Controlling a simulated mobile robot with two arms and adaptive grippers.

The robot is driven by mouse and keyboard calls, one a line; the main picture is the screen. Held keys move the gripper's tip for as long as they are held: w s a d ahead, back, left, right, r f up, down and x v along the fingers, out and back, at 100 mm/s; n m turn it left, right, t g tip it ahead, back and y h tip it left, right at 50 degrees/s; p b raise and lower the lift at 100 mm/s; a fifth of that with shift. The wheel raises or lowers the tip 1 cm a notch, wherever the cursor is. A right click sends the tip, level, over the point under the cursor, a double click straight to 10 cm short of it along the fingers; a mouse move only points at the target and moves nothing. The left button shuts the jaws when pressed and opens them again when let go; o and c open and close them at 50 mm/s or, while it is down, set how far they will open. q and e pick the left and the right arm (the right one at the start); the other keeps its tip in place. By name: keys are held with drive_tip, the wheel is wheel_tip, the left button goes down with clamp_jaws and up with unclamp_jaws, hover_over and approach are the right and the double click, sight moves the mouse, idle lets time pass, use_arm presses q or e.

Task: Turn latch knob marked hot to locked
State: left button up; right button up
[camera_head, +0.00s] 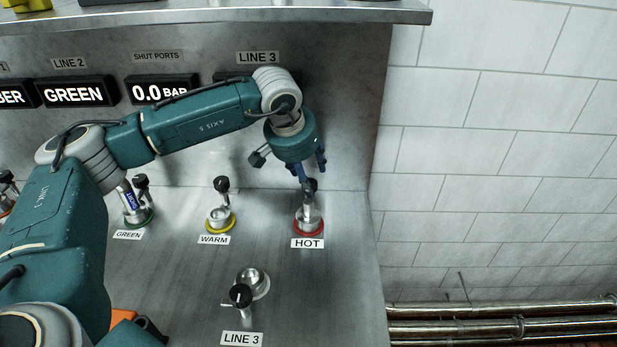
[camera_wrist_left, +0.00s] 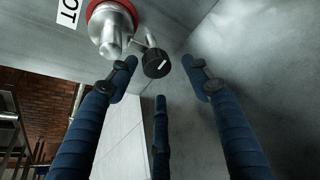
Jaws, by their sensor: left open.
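The latch knob marked HOT (camera_head: 309,221) stands on the steel panel, with a red ring at its base and a metal body. It also shows at the top of the left wrist view (camera_wrist_left: 113,30), with its black handle end (camera_wrist_left: 156,63) beside the body. The HOT label (camera_head: 307,243) is just in front of it. My left gripper (camera_head: 313,178) is above and behind the knob, pointing down. Its blue fingers are spread in the left wrist view (camera_wrist_left: 165,85), with the black handle end near the gap between them. I cannot tell whether any finger touches it. My right gripper is not in view.
The WARM knob (camera_head: 220,218) with a yellow ring and the GREEN knob (camera_head: 138,214) stand to the left. The LINE 3 valve (camera_head: 246,291) is in front. A shelf edge (camera_head: 230,16) overhangs above. Pipes (camera_head: 500,318) run along the white tiled wall at right.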

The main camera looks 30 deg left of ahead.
use_arm(q)
drive_tip(key=v, duration=0.5)
drive_tip(key=shift+r, duration=0.15)
drive_tip(key=shift+s, duration=0.1)
